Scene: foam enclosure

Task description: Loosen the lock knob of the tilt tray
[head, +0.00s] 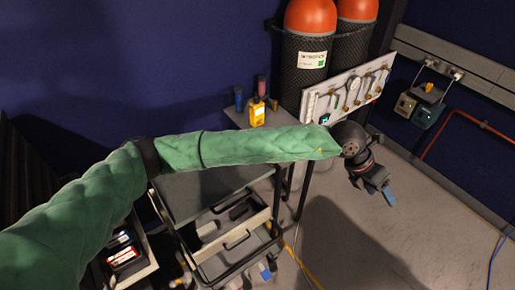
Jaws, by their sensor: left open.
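My left arm, in a green quilted sleeve, stretches across the head view from the lower left. Its dark left gripper (384,194) hangs past the cart to the right, over the bare floor, open and empty with its bluish fingertips pointing down. A dark cart with a flat grey tray top (200,195) stands below my arm. I cannot tell whether that top is the tilt tray, and I make out no lock knob. My sleeve covers the back of the cart top. My right gripper is not in view.
Two orange-topped cylinders (311,17) stand behind a gauge panel (349,90). A yellow device (257,112) stands on a small grey table. An open drawer (232,233) juts from the cart. A yellow cable lies by the cart. Grey floor (400,235) is clear at right.

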